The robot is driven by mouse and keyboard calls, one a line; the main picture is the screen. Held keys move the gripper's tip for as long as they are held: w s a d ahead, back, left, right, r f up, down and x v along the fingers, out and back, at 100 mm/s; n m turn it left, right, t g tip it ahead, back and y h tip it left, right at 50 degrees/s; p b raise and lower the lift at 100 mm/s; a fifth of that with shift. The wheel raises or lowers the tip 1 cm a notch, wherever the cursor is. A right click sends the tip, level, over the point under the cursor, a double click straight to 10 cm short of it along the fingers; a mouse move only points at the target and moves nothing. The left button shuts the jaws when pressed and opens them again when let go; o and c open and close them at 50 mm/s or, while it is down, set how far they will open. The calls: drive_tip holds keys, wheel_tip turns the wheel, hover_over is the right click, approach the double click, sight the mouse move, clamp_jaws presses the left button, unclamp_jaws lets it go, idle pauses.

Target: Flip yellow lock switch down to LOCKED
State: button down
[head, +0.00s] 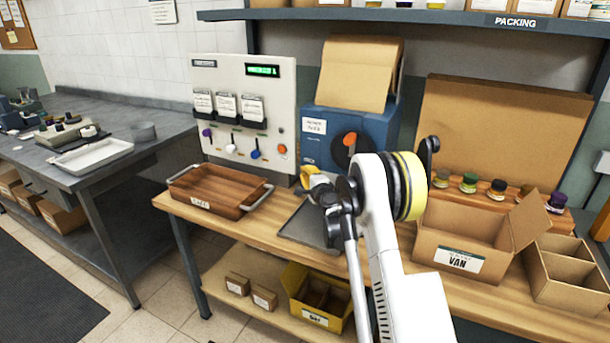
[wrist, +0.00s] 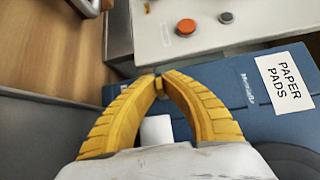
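I can make out no yellow lock switch or LOCKED marking in either view. The cream control panel (head: 243,75) stands at the back of the bench, with purple (head: 207,133), white (head: 230,148) and blue (head: 255,154) knobs and an orange button (head: 281,148). The wrist view shows the panel's lower corner with the orange button (wrist: 185,27) and a small grey round fitting (wrist: 226,17). My gripper (head: 309,172) is in front of the blue machine, right of the panel. In the wrist view its yellow fingers (wrist: 158,84) meet at the tips, with nothing visible held.
The blue machine (head: 309,151) carries a PAPER PADS label (wrist: 286,80). A brown wooden tray (head: 185,194) lies in front of the panel. A grey plate (head: 298,225) lies below my gripper. The VAN box (head: 452,259) stands to the right, under the PACKING shelf (head: 440,17).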

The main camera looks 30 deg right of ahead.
drive_tip(key=shift+f+n+t, duration=0.4)
drive_tip(key=shift+n+t, duration=0.6)
drive_tip(key=c, duration=1.6)
unclamp_jaws()
drive_tip(key=shift+o, duration=0.2)
drive_tip(key=s, duration=0.4)
drive_tip(key=s+a+f, duration=0.1)
drive_tip(key=s, duration=0.6)
drive_tip(key=shift+s+a+f, duration=0.15)
drive_tip(key=shift+s+f, duration=0.2)
drive_tip(key=shift+s, duration=0.05)
drive_tip(key=shift+n, duration=0.3)
